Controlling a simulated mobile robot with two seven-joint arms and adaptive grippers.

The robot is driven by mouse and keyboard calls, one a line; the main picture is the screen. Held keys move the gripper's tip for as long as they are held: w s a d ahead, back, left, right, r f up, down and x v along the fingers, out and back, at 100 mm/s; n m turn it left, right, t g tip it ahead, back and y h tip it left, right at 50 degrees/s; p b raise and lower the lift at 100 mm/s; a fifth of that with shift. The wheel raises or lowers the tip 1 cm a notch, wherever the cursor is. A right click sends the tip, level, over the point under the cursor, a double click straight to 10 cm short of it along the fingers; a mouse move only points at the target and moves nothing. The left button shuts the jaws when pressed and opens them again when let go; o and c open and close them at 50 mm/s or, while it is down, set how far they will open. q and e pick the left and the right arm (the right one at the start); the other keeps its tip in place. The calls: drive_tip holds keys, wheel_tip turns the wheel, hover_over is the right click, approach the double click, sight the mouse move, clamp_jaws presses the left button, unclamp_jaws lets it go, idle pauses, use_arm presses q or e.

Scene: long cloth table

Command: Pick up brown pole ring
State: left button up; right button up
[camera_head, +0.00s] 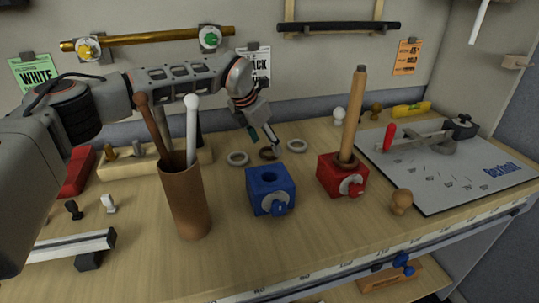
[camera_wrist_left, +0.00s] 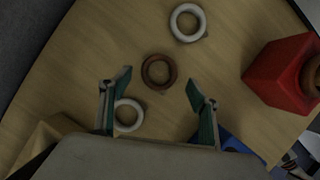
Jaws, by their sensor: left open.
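The brown pole ring (camera_head: 267,154) lies flat on the wooden table between two white rings (camera_head: 237,159) (camera_head: 297,146). In the left wrist view the brown ring (camera_wrist_left: 145,73) shows whole, between and slightly beyond the fingertips. In the head view the fingers partly cover the ring. My right gripper is not in view.
A blue block (camera_head: 270,190) with a hole stands in front of the rings. A red block (camera_head: 342,176) with an upright wooden pole (camera_head: 354,115) stands to the right. A brown cup (camera_head: 187,203) with sticks stands left. A white board (camera_head: 470,175) lies far right.

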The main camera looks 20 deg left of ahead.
use_arm(q)
drive_tip(key=shift+x, duration=1)
drive_tip(key=shift+f, duration=0.3)
drive_tip(key=shift+w+f, duration=0.1)
drive_tip(key=shift+w, duration=0.05)
drive_tip(key=c, duration=0.9)
drive_tip(key=shift+c, duration=0.2)
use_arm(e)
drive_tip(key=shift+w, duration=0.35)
use_arm(q)
drive_tip(key=shift+r, duration=0.2)
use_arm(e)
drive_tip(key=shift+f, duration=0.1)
